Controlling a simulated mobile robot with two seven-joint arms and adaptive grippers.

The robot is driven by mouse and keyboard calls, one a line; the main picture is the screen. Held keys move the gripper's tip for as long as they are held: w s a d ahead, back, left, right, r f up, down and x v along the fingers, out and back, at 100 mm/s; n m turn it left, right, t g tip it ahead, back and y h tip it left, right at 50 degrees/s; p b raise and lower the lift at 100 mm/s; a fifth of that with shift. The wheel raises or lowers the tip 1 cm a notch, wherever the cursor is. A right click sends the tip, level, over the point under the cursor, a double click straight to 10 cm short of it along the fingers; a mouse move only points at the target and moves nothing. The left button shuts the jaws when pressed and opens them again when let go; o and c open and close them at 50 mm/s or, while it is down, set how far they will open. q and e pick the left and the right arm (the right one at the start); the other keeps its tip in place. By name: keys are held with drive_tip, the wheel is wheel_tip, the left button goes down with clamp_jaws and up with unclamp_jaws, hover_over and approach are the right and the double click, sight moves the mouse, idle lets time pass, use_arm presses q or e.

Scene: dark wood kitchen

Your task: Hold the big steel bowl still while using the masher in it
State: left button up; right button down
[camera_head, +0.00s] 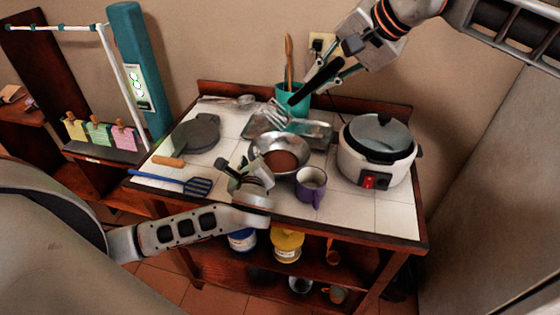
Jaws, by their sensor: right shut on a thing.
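The big steel bowl (264,148) stands upright on the white tiled top of the wooden cart, with something brown inside. My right gripper (327,78) is shut on the black handle of the masher (277,115). The masher is tilted, its silver head pointing down and left, above and behind the bowl in the picture. My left gripper (238,172) is low at the bowl's left front rim. Its fingers overlap the rim in the picture; I cannot tell whether they touch it or how far apart they are.
A purple mug (311,188) stands close to the bowl's right front. A rice cooker (377,155) is at the right, a teal utensil holder (291,98) and steel tray (318,130) behind. A dark pan (196,133) and blue spatula (168,180) lie left.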

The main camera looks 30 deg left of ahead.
use_arm(q)
drive_tip(key=v, duration=1.2)
drive_tip(key=shift+s, duration=0.1)
